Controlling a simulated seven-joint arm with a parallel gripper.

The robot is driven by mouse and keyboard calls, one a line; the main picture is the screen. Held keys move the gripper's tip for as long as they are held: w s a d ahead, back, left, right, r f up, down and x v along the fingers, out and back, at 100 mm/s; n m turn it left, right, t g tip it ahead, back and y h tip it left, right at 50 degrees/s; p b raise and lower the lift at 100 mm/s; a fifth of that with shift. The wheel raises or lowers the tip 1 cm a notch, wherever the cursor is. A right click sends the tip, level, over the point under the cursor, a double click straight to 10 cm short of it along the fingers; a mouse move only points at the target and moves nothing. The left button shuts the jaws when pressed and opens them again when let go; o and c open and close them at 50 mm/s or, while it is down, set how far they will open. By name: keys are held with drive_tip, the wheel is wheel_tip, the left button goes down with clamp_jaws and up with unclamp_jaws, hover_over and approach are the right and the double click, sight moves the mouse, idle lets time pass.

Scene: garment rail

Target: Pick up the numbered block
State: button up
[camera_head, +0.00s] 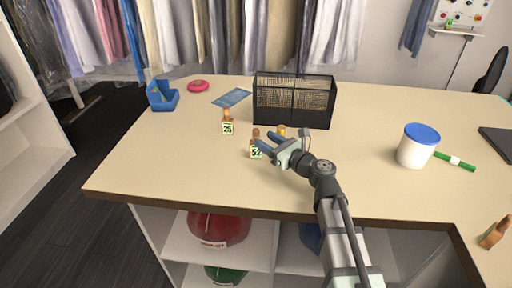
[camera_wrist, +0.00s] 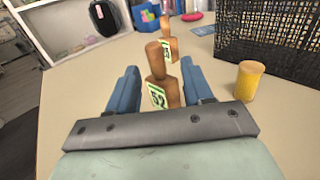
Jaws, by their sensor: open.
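Two wooden stamp-like blocks with knobbed handles and green-edged number labels stand on the table. The nearer numbered block (camera_head: 256,151) is at my gripper (camera_head: 267,140); its digits are hard to read. The farther block (camera_head: 227,127), which seems to read 25, stands to its left and back. In the wrist view, the nearer block (camera_wrist: 158,92) stands upright between the blue fingers of my open gripper (camera_wrist: 158,70), with a gap on both sides. Its lower part is hidden by the gripper body. The farther block (camera_wrist: 169,46) shows behind it.
A yellow cylinder (camera_wrist: 248,82) stands just right of the right finger. A black mesh basket (camera_head: 293,108) stands behind. A blue bin (camera_head: 162,97), a pink ring (camera_head: 198,86) and a blue packet (camera_head: 232,98) lie back left. A white tub (camera_head: 417,150) and green marker (camera_head: 455,161) are right.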

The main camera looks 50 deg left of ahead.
drive_tip(key=a, duration=0.3)
drive_tip(key=s+a+f, duration=0.1)
drive_tip(key=a, duration=0.1)
drive_tip(key=shift+d, duration=0.1)
clamp_jaws()
idle(0.4)
